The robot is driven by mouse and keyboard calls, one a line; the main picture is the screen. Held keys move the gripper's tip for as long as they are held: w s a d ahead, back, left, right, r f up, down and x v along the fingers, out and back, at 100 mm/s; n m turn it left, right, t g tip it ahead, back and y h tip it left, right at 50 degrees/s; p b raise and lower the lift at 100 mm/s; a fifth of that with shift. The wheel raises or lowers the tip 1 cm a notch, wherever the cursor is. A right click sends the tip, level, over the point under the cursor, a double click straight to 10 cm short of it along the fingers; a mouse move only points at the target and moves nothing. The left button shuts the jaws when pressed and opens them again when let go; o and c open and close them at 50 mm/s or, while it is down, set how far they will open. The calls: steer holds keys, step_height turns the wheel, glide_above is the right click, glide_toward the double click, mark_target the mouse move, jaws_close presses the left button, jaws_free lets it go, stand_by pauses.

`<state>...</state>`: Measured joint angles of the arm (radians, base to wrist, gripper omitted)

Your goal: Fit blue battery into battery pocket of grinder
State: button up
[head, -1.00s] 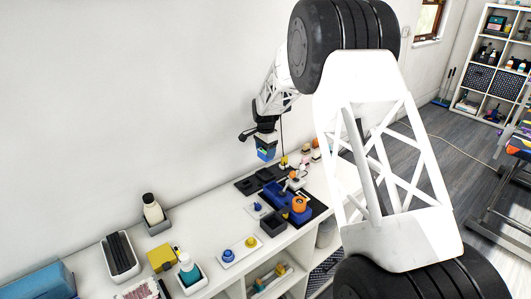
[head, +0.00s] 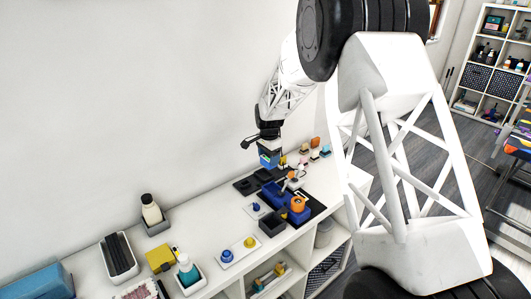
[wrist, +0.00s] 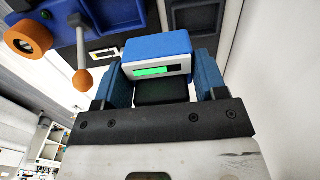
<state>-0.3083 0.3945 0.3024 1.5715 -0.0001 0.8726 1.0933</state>
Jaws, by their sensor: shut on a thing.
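The blue battery (head: 268,158) has a pale end face with a green bar, clear in the wrist view (wrist: 158,48). My gripper (head: 266,146) is shut on it, with a blue finger at each side in the wrist view (wrist: 165,85). The battery is held above the far part of the bench. The grinder (head: 274,194) is blue with an orange wheel (head: 297,204) and sits on a dark mat, nearer the camera than the battery. In the wrist view part of the grinder (wrist: 62,12) shows at upper left.
A dark tray (head: 245,186) lies below and left of the battery. A black open box (head: 272,225) and a white plate with blue and yellow knobs (head: 240,252) stand nearer. Small blocks (head: 315,143) stand behind. The wall is close on the left.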

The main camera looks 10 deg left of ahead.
steer(key=s+d, duration=0.2)
steer(key=s, duration=0.3)
steer(key=shift+s+d+r, duration=0.15)
steer(key=shift+s+d, duration=0.05)
steer(key=shift+s, duration=0.2)
steer(key=shift+f, duration=2.85)
steer(key=shift+f, duration=1.5)
stand_by(0.6)
steer(key=o, duration=1)
steer(key=shift+d+r, duration=0.1)
steer(key=shift+c, duration=0.4)
steer(key=shift+r, duration=0.6)
steer(key=shift+c, duration=0.2)
steer(key=shift+o, duration=0.9)
step_height(320, 180, up, 6)
steer(key=shift+r, duration=0.25)
